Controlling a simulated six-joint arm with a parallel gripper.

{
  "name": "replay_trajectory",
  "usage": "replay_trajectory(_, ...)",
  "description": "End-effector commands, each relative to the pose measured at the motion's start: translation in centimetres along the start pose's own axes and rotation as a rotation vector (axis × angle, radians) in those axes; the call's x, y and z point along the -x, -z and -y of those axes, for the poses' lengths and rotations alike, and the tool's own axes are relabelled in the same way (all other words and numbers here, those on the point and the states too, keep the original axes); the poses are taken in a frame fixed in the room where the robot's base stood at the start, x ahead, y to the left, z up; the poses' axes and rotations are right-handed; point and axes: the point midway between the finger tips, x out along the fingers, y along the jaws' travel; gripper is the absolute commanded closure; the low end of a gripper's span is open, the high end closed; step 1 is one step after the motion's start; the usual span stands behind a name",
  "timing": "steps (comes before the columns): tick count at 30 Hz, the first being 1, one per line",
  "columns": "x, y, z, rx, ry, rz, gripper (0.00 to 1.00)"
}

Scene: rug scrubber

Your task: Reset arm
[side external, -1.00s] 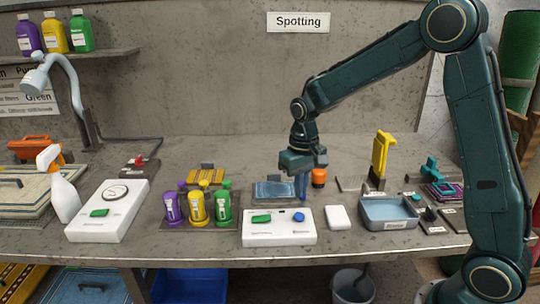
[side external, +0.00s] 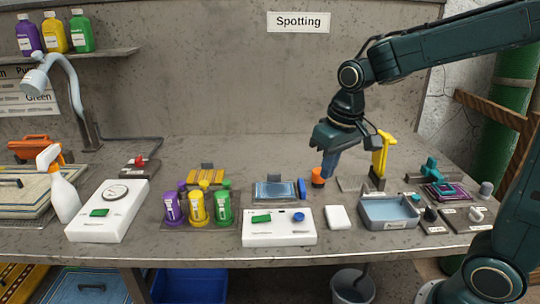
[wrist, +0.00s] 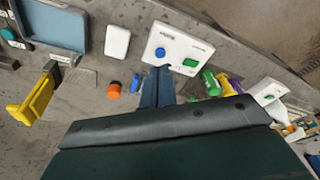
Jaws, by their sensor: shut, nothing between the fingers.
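My gripper (side external: 329,163) is shut and empty. In the side external view it hangs tilted above the bench, right of the blue-grey pad (side external: 275,190) and just above the orange cylinder (side external: 317,178). Its blue fingers (wrist: 157,88) also show together in the wrist view, with nothing between them. A blue block (side external: 302,188) stands upright at the pad's right end. In the wrist view the orange cylinder (wrist: 114,91) lies left of the fingers.
A yellow upright tool (side external: 380,158) stands right of my gripper, close to it. A grey tray (side external: 388,224) and a white control box (side external: 279,238) are in front. Purple, yellow and green bottles (side external: 198,207) stand left.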

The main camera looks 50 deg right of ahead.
Motion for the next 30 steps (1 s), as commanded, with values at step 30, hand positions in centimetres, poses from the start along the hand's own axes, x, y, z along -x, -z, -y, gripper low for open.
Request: replay_trajectory(30, 7.0, -14.0, -0.5, 0.154, 0.034, -0.297, 1.00)
